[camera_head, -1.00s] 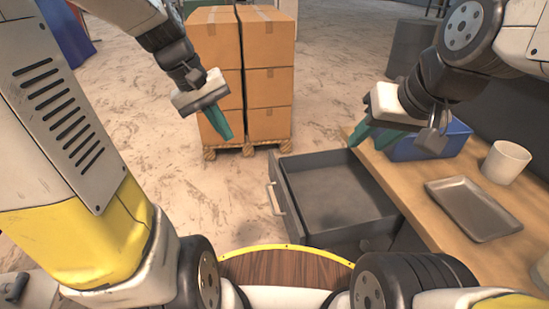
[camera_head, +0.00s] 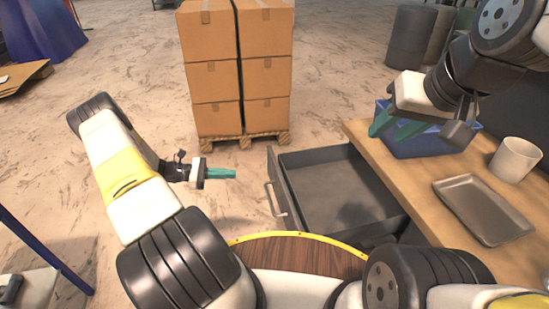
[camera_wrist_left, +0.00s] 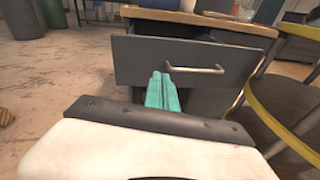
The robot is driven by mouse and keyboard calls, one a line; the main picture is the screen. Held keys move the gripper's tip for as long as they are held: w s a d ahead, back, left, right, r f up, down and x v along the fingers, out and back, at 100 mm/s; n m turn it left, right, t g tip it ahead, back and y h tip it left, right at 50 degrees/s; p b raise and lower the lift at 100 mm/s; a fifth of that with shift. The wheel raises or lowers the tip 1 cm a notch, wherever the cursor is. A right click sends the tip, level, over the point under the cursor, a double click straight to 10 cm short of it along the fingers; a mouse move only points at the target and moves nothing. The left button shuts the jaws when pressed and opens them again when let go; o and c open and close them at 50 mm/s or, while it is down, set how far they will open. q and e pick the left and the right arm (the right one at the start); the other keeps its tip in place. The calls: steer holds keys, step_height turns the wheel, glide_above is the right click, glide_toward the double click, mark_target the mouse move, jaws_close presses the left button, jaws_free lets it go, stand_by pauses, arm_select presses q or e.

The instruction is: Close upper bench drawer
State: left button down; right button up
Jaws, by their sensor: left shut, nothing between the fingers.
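The upper bench drawer (camera_head: 330,203) is dark grey, empty and pulled out from the wooden bench (camera_head: 415,190). Its front with a metal handle (camera_head: 277,200) faces left in the head view. My left gripper (camera_head: 234,174) is shut and empty, to the left of the drawer front and apart from it, pointing at it. In the left wrist view, the shut fingers (camera_wrist_left: 161,78) point at the drawer front (camera_wrist_left: 140,62), left of the handle (camera_wrist_left: 196,70). My right gripper (camera_head: 392,128) is above the bench by the blue bin, its fingers spread apart.
On the bench are a blue bin (camera_head: 420,144), a white cup (camera_head: 515,160) and a grey tray (camera_head: 482,208). Stacked cardboard boxes (camera_head: 212,75) on a pallet stand behind. The floor left of the drawer is clear.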

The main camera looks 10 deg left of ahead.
mark_target(272, 176)
arm_select(q)
step_height(272, 176, down, 5)
steer(key=n+t, duration=0.3)
steer(key=shift+h, duration=0.3)
steer(key=x, duration=1.3)
steer(key=shift+w+f, duration=0.1)
steer(key=shift+w, duration=0.1)
steer(key=shift+d, duration=0.1)
